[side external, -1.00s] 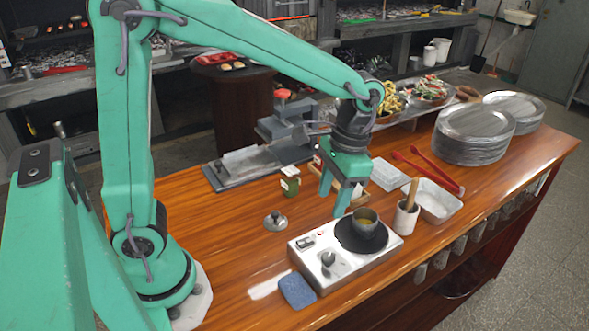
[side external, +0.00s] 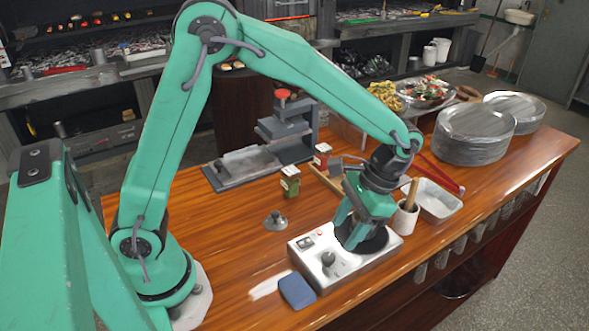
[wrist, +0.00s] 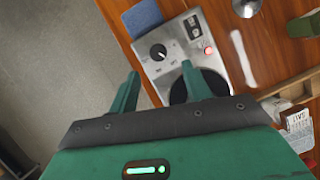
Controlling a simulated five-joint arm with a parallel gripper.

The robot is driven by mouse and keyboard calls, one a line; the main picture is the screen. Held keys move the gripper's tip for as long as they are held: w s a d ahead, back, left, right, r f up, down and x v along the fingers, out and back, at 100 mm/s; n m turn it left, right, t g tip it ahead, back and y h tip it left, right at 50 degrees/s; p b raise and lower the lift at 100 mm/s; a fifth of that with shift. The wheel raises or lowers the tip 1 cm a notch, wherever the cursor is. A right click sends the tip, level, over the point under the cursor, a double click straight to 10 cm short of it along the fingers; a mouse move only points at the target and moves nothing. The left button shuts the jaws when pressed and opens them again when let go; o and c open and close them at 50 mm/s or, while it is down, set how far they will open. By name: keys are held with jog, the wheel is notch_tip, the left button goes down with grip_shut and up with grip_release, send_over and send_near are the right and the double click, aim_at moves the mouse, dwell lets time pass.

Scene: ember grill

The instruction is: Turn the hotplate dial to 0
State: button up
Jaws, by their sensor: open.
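The silver hotplate (side external: 312,268) stands near the front edge of the wooden table. Its black dial (side external: 329,259) is on the near part of the top, apart from my gripper; the dial also shows in the wrist view (wrist: 158,52), but its setting is too small to read. A red light (wrist: 208,50) shows on the panel. The black round burner (side external: 377,246) is partly covered by my gripper (side external: 346,236), which hangs over it with jaws open and empty. In the wrist view the two fingers (wrist: 161,84) are spread, below the dial in the picture.
A blue sponge (side external: 297,290) lies left of the hotplate and a small metal lid (side external: 275,220) behind it. A cup with a wooden handle (side external: 404,221) and a metal tray (side external: 440,200) stand to the right. Green and red tins (side external: 290,182) stand behind. Stacked plates (side external: 472,140) are at the far right.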

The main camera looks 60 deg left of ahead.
aim_at(329, 256)
jog(key=shift+x, duration=3.3)
jog(key=shift+d, duration=0.1)
jog(key=c, duration=1)
